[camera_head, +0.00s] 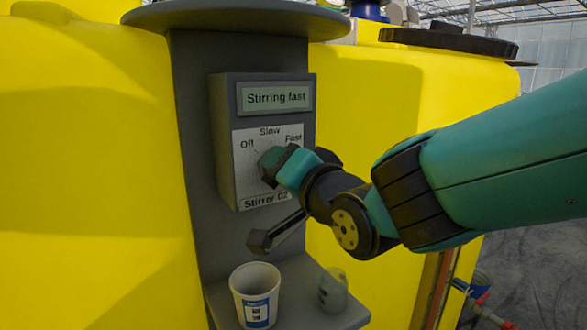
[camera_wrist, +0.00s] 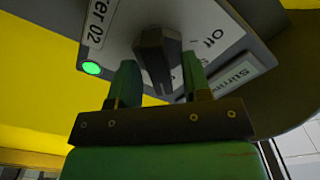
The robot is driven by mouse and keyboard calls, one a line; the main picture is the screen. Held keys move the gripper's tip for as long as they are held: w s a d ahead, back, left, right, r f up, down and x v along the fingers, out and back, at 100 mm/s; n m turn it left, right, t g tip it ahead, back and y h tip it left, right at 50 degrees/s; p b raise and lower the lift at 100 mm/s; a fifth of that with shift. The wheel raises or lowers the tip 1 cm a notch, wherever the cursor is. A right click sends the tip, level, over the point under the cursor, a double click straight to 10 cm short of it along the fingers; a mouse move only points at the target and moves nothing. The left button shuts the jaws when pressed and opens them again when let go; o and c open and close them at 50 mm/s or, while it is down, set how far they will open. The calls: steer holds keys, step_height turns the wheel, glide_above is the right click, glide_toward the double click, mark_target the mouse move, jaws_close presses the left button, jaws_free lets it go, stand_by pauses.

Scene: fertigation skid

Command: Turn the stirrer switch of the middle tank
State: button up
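The grey switch box (camera_head: 224,145) stands on a dark panel in front of yellow tanks. Its display (camera_head: 274,97) reads "Stirring fast", and its label (camera_head: 264,200) reads "Stirrer 02". The dial plate is marked Off, Slow and Fast. My gripper (camera_head: 274,163) is at the dial and hides the knob in the head view. In the wrist view the dark knob (camera_wrist: 157,52) lies between the two green fingers of my gripper (camera_wrist: 161,78), with a gap showing on each side. A green light (camera_wrist: 91,68) is lit on the box. I cannot tell exactly where the knob points.
A white cup (camera_head: 253,290) with a blue label and a small grey see-through beaker (camera_head: 333,291) stand on the shelf (camera_head: 300,273) below the box. A round dark top (camera_head: 235,18) overhangs the panel. Yellow tank walls (camera_head: 95,160) stand close on both sides.

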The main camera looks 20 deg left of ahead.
steer(key=v, duration=1.7)
steer(key=shift+s+b, duration=0.2)
steer(key=shift+b, duration=0.2)
steer(key=shift+d, duration=0.1)
steer(key=w+d+f+n+g+h, duration=0.1)
steer(key=d+f+g+h, duration=0.3)
steer(key=d+f+h, duration=0.35)
steer(key=s+d+f+n+g+h, duration=0.2)
steer(key=s+d+f+n+g, duration=0.3)
steer(key=s+d+g, duration=0.35)
step_height(320, 180, up, 24)
steer(key=s+d+p, duration=0.1)
steer(key=d+p, duration=0.1)
steer(key=p, duration=2.1)
steer(key=shift+s+f+t, duration=0.25)
steer(key=shift+s+t, duration=0.05)
steer(key=shift+t, duration=0.15)
